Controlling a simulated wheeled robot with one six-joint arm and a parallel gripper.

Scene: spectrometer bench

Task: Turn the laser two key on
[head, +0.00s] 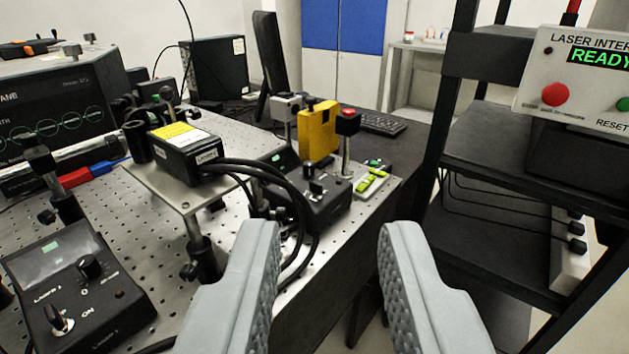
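My gripper (328,240) is open and empty, its two grey padded fingers reaching in from the bottom of the head view. Beyond the fingertips, a black control box (330,208) sits near the right edge of the perforated bench. It has a small green display and small black-and-silver controls (314,184) on top; its label is too small to read, and I cannot tell the key's position. Black cables partly hide its left side. A similar box (75,300), apparently marked LASER 1, lies at the front left with a key switch (58,319) and a knob.
A yellow block (318,130) and a post with a red button (347,122) stand close behind the farther box. A laser head (185,150) on a raised plate stands left of it. A black shelf rack (495,150) with a READY panel (580,85) is at right.

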